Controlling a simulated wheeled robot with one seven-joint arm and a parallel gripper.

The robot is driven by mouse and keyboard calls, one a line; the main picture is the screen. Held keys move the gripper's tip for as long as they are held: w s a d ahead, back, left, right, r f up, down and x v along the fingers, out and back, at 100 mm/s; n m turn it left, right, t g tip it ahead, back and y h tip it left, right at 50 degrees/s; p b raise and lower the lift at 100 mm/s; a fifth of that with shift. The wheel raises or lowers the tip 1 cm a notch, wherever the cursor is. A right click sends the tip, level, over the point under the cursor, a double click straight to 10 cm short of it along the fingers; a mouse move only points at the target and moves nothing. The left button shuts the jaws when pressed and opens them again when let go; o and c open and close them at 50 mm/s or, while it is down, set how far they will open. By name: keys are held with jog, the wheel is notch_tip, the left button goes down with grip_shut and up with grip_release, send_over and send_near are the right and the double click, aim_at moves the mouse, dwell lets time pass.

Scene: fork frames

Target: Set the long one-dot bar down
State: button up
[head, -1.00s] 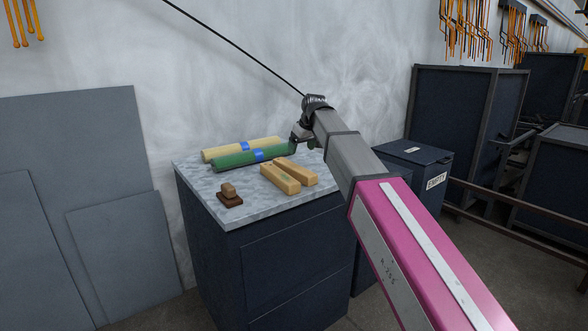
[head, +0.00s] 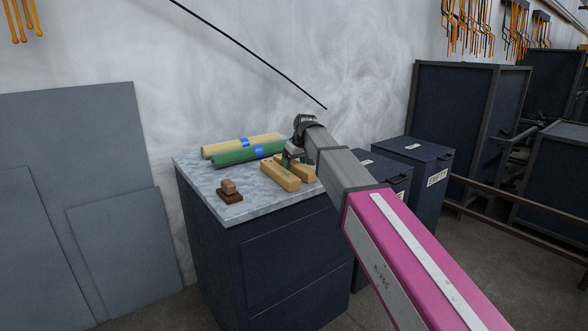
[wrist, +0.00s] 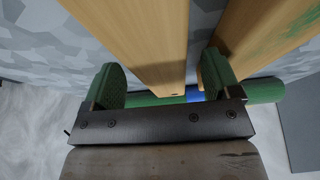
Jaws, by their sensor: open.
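Two long wooden bars lie side by side on the cabinet's mottled grey top: a left bar (head: 278,177) with a faint green mark and a plainer right bar (head: 308,176). No dot can be made out, so I cannot tell which is the one-dot bar. My gripper (head: 290,158) is low over their far ends, which it partly hides. In the wrist view, my gripper (wrist: 160,72) is open, its green fingers apart on either side of the plainer bar (wrist: 145,45). The green-marked bar (wrist: 262,35) lies outside the right finger. Finger contact is unclear.
A cream roll (head: 222,147) and a green roll (head: 232,157), both with blue bands, lie behind the bars against the wall. A small brown stacked block (head: 229,192) stands at the front left. A bin labelled EMPTY (head: 425,165) stands to the right.

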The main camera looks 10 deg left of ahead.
jog(key=shift+w+a+f, duration=0.15)
jog(key=shift+f, duration=0.35)
jog(key=c, duration=1.2)
jog(key=shift+r, duration=0.1)
